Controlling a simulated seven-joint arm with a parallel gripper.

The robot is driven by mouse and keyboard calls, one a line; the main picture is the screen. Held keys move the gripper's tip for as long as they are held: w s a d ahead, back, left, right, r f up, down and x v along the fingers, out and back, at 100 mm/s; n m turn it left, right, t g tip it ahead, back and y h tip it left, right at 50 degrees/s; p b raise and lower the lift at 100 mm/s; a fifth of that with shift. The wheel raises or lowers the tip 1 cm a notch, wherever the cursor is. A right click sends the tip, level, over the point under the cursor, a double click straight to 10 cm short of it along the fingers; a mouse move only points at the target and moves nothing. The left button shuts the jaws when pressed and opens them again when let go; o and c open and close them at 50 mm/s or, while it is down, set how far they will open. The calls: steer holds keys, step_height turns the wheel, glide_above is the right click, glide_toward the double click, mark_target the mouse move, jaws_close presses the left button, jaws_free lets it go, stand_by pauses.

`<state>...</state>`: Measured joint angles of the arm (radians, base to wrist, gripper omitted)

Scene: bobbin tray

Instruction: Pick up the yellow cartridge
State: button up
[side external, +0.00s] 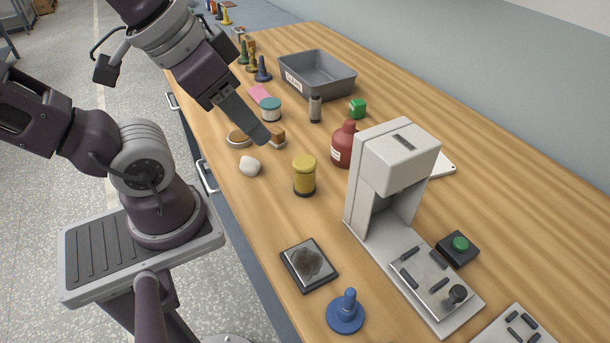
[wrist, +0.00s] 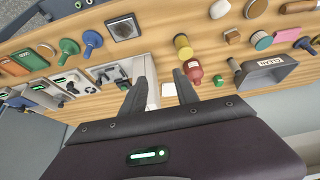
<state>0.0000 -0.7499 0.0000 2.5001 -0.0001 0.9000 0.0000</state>
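The yellow cartridge (side external: 304,175) is a short upright cylinder with a yellow lid and a dark band near its base. It stands on the wooden bench, left of the white machine. In the wrist view the cartridge (wrist: 182,42) shows beyond the right fingertip. My gripper (side external: 263,139) is in the air, up and to the left of the cartridge in the side view, apart from it. The wrist view shows my gripper (wrist: 160,78) with its two fingers apart and nothing between them. In the side view the fingers overlap each other.
A red bottle (side external: 344,144) stands close behind the cartridge, beside the white machine (side external: 396,158). A white stone (side external: 250,166) and a brown block (side external: 277,138) lie to its left. A dark square tray (side external: 327,281) and a blue bobbin (side external: 346,314) are in front. A grey bin (side external: 325,83) stands further back.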

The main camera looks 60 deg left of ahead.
steer(key=o, duration=0.8)
steer(key=shift+c, duration=0.2)
steer(key=m+g+y, duration=0.1)
steer(key=m+y, duration=1.2)
steer(key=m, duration=0.9)
glide_toward(307, 174)
steer(key=d+f, duration=0.1)
steer(key=s+f, duration=0.1)
steer(key=f, duration=0.1)
steer(key=shift+d, duration=0.4)
steer(key=shift+w+a+f, duration=0.15)
steer(key=shift+a, duration=0.05)
steer(key=w+a, duration=0.1)
steer(key=a, duration=0.2)
steer(key=w+a, duration=0.1)
steer(key=a, duration=0.2)
steer(key=w+a, duration=0.1)
steer(key=a, duration=0.2)
steer(key=shift+w+a, duration=0.3)
steer(key=shift+a, duration=0.1)
steer(key=x, duration=0.6)
